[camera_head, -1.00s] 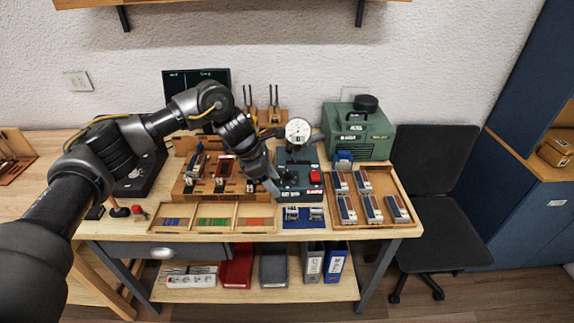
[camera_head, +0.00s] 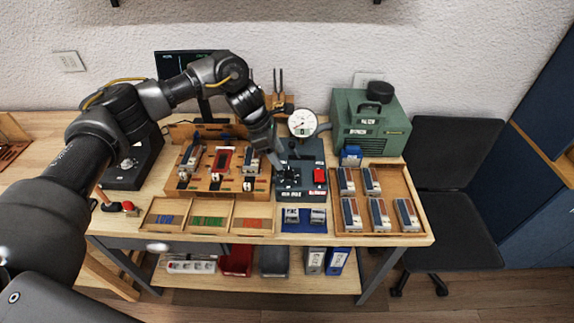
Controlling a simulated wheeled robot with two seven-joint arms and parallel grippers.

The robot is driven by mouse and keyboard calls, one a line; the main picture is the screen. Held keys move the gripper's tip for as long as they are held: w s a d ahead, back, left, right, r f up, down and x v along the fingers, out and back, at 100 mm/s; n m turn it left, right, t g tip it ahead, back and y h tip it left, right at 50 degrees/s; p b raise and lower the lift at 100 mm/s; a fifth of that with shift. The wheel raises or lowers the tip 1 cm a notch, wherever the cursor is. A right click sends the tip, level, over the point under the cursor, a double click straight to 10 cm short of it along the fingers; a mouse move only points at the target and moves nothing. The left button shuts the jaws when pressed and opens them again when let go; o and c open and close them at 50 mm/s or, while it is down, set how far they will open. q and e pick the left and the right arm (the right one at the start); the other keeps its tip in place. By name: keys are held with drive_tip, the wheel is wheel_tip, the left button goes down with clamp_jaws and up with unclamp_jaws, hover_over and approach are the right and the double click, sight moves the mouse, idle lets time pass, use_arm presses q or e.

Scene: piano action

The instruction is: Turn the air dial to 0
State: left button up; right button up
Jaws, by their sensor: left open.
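A dark grey-blue device (camera_head: 307,152) stands near the middle of the bench, with a red button on its right side. A small black knob, which looks like the air dial (camera_head: 290,173), sits on its front left. A round white gauge (camera_head: 302,123) stands at its back; its reading is too small to make out. My left gripper (camera_head: 279,165) points down at the dial, its tips close beside or over it. Contact cannot be told, and the gripper partly covers the dial. The dial's setting is not legible. My right gripper is not in view.
A wooden rack (camera_head: 205,186) with several modules lies left of the device. A wooden tray (camera_head: 349,228) of modules lies to the right. A green box (camera_head: 368,125) stands behind the tray. A blue mat (camera_head: 304,226) lies in front, beside bins of coloured strips (camera_head: 210,231).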

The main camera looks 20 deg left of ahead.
sight(288, 170)
use_arm(q)
drive_tip(key=p+x, duration=0.1)
drive_tip(key=x, duration=0.4)
drive_tip(key=shift+w+d+f+p, duration=0.15)
drive_tip(key=shift+d+f+p, duration=0.1)
drive_tip(key=shift+f+p, duration=0.05)
drive_tip(key=shift+d+f, duration=0.15)
drive_tip(key=shift+f, duration=0.45)
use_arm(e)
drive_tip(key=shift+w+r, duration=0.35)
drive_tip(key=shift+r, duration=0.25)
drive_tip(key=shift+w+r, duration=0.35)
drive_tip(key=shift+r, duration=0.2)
use_arm(q)
drive_tip(key=c, duration=0.9)
drive_tip(key=shift+c, duration=0.2)
